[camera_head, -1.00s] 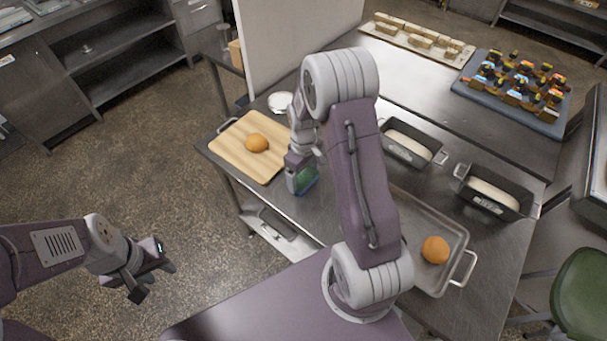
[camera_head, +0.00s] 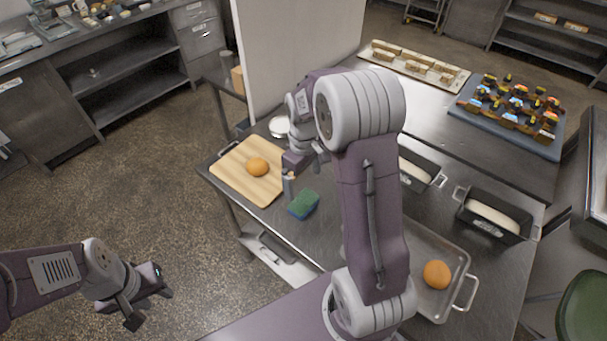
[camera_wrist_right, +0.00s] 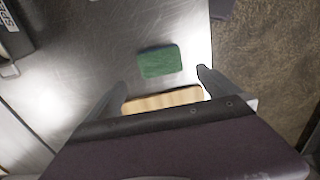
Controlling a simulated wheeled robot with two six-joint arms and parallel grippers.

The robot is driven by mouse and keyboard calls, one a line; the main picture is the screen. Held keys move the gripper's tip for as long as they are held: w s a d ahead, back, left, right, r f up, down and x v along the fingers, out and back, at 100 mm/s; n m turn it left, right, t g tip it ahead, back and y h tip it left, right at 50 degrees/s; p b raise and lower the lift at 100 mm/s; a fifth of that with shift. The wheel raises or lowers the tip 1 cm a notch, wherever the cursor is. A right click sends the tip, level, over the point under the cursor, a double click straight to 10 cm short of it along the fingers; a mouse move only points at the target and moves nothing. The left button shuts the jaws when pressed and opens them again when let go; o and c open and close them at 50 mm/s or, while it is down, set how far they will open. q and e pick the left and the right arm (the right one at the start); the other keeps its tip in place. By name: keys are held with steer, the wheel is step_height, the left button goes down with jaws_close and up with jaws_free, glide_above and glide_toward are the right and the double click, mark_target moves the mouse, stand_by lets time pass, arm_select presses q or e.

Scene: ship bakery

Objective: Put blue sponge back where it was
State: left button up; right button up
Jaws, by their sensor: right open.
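The blue sponge (camera_head: 303,205), with a green top, lies on the steel table near its front edge, right of the wooden board. In the right wrist view the sponge (camera_wrist_right: 160,62) lies flat, green side up, beyond the fingertips and clear of them. My right gripper (camera_head: 297,178) is open and empty, above and just behind the sponge; its fingers also show in the right wrist view (camera_wrist_right: 163,82). My left gripper (camera_head: 146,300) hangs over the floor at the lower left, away from the table; its jaw gap is unclear.
A wooden board (camera_head: 236,181) with an orange bun (camera_head: 257,167) is at the left. A metal tray (camera_head: 447,247) with another bun (camera_head: 436,274) is at the right. Two loaf tins, one of them here (camera_head: 468,215), stand behind. A white partition (camera_head: 290,60) rises at the back.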

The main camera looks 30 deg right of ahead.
steer(key=s+a+f+m+t, duration=0.1)
steer(key=s+a+m, duration=0.3)
steer(key=s+a, duration=0.3)
steer(key=s, duration=0.5)
steer(key=shift+s+a+m, duration=0.25)
steer(key=shift+m, duration=0.05)
